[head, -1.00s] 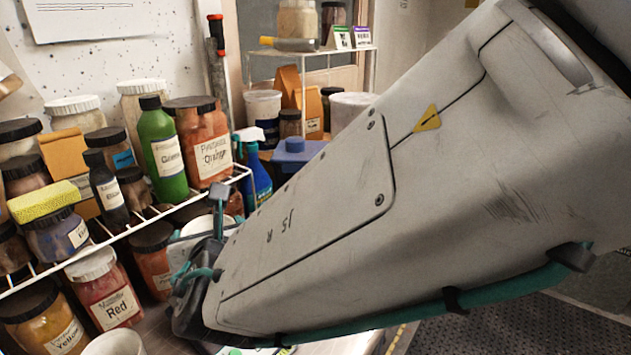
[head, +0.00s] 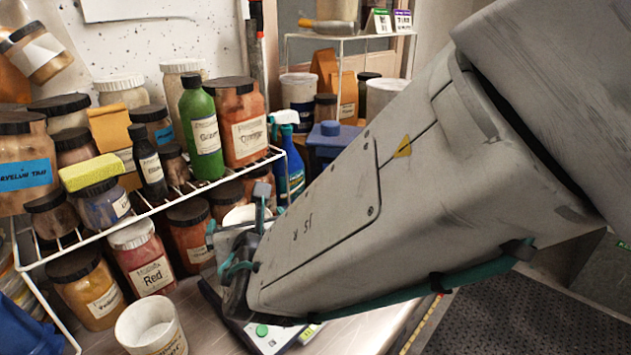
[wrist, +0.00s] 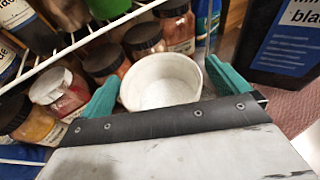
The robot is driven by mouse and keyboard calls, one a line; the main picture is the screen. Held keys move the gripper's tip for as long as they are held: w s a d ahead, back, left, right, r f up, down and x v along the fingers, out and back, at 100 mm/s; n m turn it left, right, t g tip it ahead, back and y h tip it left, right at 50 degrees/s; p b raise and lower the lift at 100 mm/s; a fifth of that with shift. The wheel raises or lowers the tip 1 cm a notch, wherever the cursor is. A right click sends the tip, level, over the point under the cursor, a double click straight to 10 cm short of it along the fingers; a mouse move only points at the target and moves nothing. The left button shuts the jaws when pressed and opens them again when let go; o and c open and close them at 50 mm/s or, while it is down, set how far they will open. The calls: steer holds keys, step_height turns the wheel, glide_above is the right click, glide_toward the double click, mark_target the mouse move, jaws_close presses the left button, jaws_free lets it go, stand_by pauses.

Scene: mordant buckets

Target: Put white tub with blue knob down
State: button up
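A white round tub (wrist: 163,80), open at the top and empty-looking, sits between the teal fingers of my gripper (wrist: 162,74) in the wrist view. The fingers press close on both sides of it, so my gripper looks shut on it. In the head view my arm hides most of the tub; a white part (head: 240,214) shows behind the gripper (head: 236,262). No blue knob shows on the tub. A blue box with a blue knob (head: 328,130) stands farther back. Whether the tub's base touches anything is hidden.
A scale (head: 268,338) with a green button lies on the bench below my gripper. Another white tub (head: 152,328) stands front left. A wire rack (head: 150,212) has jars on and under it. A blue spray bottle (head: 289,165) stands behind. Bench right of the front tub is partly clear.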

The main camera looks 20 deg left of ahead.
steer(key=shift+r, duration=0.2)
steer(key=v, duration=1.1)
steer(key=w+d+r+m+g+h, duration=0.1)
steer(key=w+d+m+h, duration=0.3)
steer(key=d+m, duration=0.45)
steer(key=w+d+r+m+h, duration=0.1)
steer(key=w+d+m+h, duration=0.3)
steer(key=d, duration=0.8)
steer(key=w+d+r+m+g+h, duration=0.1)
steer(key=w+d+m+h, duration=0.3)
steer(key=d+m, duration=0.55)
steer(key=s+d+f+m+g+h, duration=0.1)
steer(key=s+d+m+g, duration=0.25)
steer(key=d, duration=0.35)
steer(key=s+d+m+g+h, duration=0.1)
steer(key=s+d+m+g, duration=0.1)
steer(key=s+d+m, duration=0.4)
steer(key=s+d+m+g+y, duration=0.2)
steer(key=s+m+y, duration=0.3)
steer(key=s+m, duration=0.3)
steer(key=shift+s+f+m+g+y, duration=0.15)
steer(key=shift+f+m+g+y, duration=0.45)
steer(key=shift+m, duration=1.05)
steer(key=shift+r, duration=0.2)
